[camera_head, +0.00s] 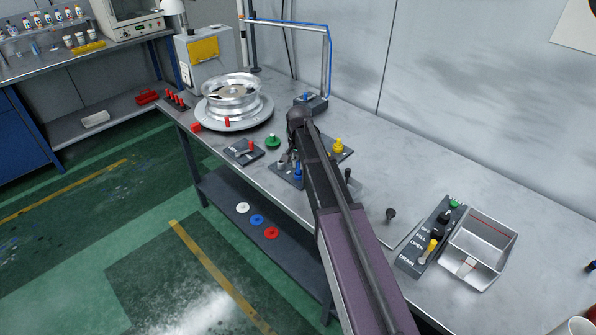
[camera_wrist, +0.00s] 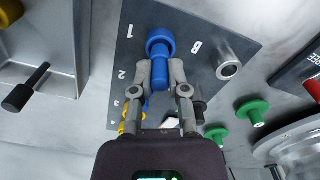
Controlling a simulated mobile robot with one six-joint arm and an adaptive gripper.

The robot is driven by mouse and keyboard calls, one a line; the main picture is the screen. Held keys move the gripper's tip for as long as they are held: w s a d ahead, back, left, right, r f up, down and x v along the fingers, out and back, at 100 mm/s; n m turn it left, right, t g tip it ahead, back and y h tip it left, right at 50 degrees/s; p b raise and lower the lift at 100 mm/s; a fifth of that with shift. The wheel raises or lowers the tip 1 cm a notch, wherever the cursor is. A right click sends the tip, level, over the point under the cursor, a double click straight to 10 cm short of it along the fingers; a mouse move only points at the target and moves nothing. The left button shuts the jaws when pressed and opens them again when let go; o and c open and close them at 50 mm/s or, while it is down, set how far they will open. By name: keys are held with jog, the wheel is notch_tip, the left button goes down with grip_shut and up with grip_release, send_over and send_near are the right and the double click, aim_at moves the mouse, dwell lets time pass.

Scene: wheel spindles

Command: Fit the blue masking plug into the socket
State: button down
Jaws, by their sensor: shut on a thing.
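The blue masking plug (camera_wrist: 159,46) has a round head and a narrower stem; in the head view it shows as a small blue piece (camera_head: 297,171). My gripper (camera_wrist: 161,72) is shut on its stem, one finger on each side. The plug is over a dark board (camera_wrist: 190,38) marked with numbers and a B. A metal socket (camera_wrist: 229,66) with an open mouth stands on the board near the B, to the right of the plug and apart from it. Whether the plug touches the board cannot be told. In the head view my arm hides part of the board (camera_head: 284,180).
Green plugs (camera_wrist: 252,112) stand right of the board. Yellow parts (camera_wrist: 130,126) show beside my left finger. A black-handled peg (camera_wrist: 26,88) is at left. In the head view, a wheel (camera_head: 230,96) stands behind the board, and a metal tray (camera_head: 492,240) is at right.

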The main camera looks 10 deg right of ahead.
jog(key=shift+f+b, duration=0.65)
jog(key=shift+f, duration=0.35)
jog(key=shift+f, duration=0.25)
jog(key=c, duration=0.6)
grip_release()
jog(key=shift+r, duration=0.1)
jog(key=shift+c, duration=0.2)
jog(key=shift+r, duration=0.2)
notch_tip(320, 180, up, 12)
jog(key=p, duration=1.2)
